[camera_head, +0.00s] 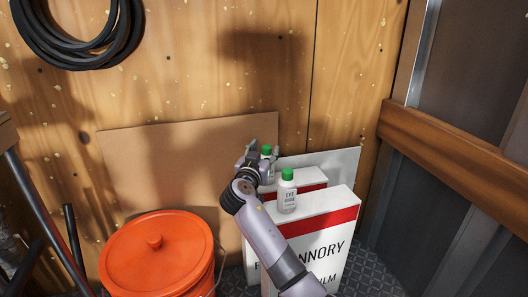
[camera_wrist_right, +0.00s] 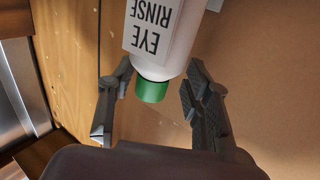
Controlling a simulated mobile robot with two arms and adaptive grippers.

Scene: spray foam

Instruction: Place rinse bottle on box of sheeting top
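In the right wrist view, a white "EYE RINSE" bottle (camera_wrist_right: 165,40) shows upside down between my right gripper's spread fingers (camera_wrist_right: 161,68); contact is not clear. Another white rinse bottle (camera_head: 288,196) with a green cap stands upright on the front white-and-red box (camera_head: 330,203). A second white-and-red box (camera_head: 308,175) stands behind it. My left gripper is not in view.
An orange lidded bucket (camera_head: 160,250) stands left of the boxes. A brown panel (camera_head: 170,150) and a pale sheet (camera_head: 345,160) lean against the wooden wall. A black coiled hose (camera_head: 75,60) hangs at upper left. The front box's top is free right of its bottle.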

